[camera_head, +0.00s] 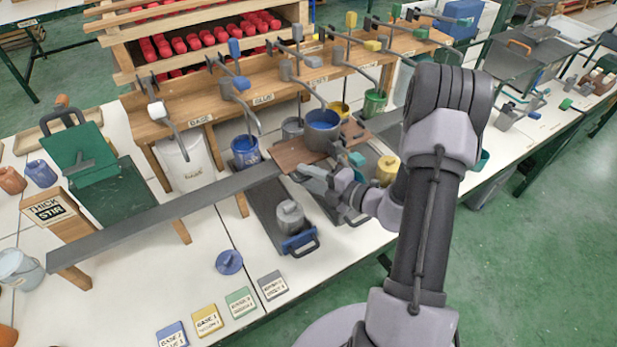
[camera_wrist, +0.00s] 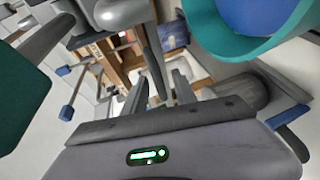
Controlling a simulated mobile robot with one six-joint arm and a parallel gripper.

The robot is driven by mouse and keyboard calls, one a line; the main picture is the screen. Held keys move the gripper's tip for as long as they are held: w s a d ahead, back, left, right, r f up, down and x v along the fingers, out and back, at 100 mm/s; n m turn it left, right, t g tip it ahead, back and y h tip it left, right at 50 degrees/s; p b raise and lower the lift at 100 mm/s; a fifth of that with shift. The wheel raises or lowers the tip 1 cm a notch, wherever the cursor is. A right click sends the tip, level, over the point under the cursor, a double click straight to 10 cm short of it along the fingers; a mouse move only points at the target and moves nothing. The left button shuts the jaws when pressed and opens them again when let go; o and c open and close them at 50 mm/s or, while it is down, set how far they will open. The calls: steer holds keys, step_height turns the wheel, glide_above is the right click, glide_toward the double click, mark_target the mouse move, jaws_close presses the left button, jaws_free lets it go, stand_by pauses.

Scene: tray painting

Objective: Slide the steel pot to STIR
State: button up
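The steel pot (camera_head: 322,132), grey with blue inside, stands upright on a brown board (camera_head: 290,152) at the right end of a long grey plank (camera_head: 165,208). The plank slopes across the bench to the STIR sign (camera_head: 48,210) on a wooden block at the left. My gripper (camera_head: 305,172) is just in front of the pot and the board's front edge. I cannot tell whether it touches either. In the wrist view my gripper's narrow grey fingers (camera_wrist: 168,80) show nothing held between them; their spacing is unclear. A teal round vessel (camera_wrist: 245,40), blue inside, is beside them.
A lidded grey pot (camera_head: 290,217) sits on a dark tray with a blue handle below the board. A yellow pot (camera_head: 387,168) stands close right of my gripper. A wooden rack (camera_head: 260,95) with levers stands behind. A green panel (camera_head: 80,155) stands behind the plank's left end.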

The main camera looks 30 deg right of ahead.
jaws_close()
stand_by(1.3)
